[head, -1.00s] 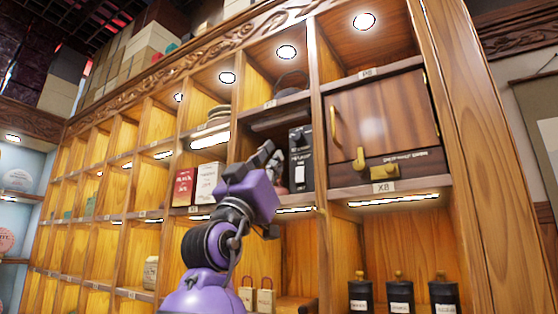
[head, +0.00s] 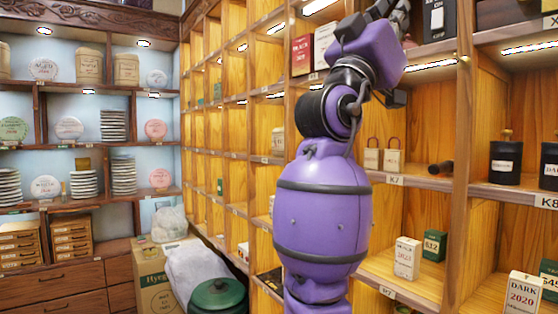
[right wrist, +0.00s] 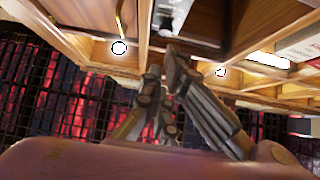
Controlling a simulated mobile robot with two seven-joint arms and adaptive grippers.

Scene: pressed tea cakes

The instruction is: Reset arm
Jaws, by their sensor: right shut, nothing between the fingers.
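My right arm (head: 322,210) rises through the middle of the head view in front of the shelf wall. Its gripper (head: 392,12) is at the top edge, partly cut off, just left of a black box (head: 437,18) in an upper compartment. In the right wrist view the two dark fingers (right wrist: 163,75) are together with nothing between them. The black box (right wrist: 172,15) shows beyond the fingertips there. My left gripper is not in view.
Red (head: 301,55) and white (head: 325,38) boxes stand left of the gripper. Two small tan bags (head: 381,159), dark canisters (head: 506,162) and small boxes (head: 407,257) fill lower compartments. A green lidded pot (head: 217,295) and a carton (head: 155,280) stand lower left.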

